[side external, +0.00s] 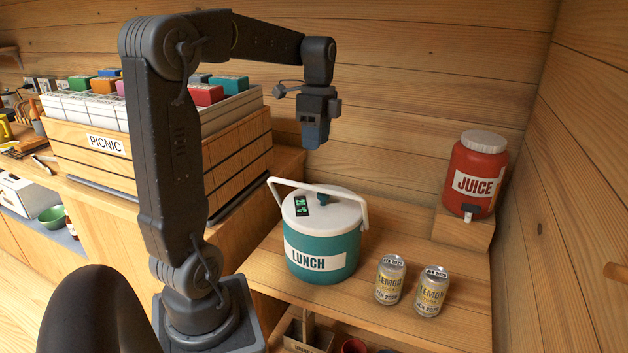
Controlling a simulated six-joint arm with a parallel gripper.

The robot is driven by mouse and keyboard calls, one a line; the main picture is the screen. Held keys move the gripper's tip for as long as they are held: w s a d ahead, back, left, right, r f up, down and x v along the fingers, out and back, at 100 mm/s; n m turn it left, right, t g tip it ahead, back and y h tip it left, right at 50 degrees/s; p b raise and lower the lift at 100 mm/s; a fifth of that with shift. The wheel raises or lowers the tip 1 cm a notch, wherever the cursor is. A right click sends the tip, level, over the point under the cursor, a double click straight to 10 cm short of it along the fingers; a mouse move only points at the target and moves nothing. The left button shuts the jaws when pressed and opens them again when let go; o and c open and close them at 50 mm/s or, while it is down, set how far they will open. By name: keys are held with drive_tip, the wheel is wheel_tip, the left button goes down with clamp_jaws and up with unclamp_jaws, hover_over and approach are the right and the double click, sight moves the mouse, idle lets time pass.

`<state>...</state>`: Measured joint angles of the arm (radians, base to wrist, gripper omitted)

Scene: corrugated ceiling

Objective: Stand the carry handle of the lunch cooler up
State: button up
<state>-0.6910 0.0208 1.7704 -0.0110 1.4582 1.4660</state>
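The lunch cooler (322,262) is a teal drum with a white lid and a "LUNCH" label, upright on the wooden bench. Its white carry handle (318,188) slants across the far side of the lid, from a raised left corner down to the right side. It looks tilted rather than upright; its exact angle is hard to tell. A dark knob and a small dark tag with green marks are on the lid. My gripper (315,146) points down above the cooler, apart from the handle. Its fingers are small and dark here, and the gap between them cannot be made out.
Two lemon cans (390,279) stand right of the cooler. A red juice jug (475,175) sits on a wooden block (463,229) at the back right. A wooden picnic crate (105,146) stands at the left. Wooden walls close the back and right.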

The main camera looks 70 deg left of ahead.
drive_tip(key=f, duration=1)
drive_tip(key=shift+s+d, duration=0.35)
drive_tip(key=shift+d, duration=0.05)
clamp_jaws()
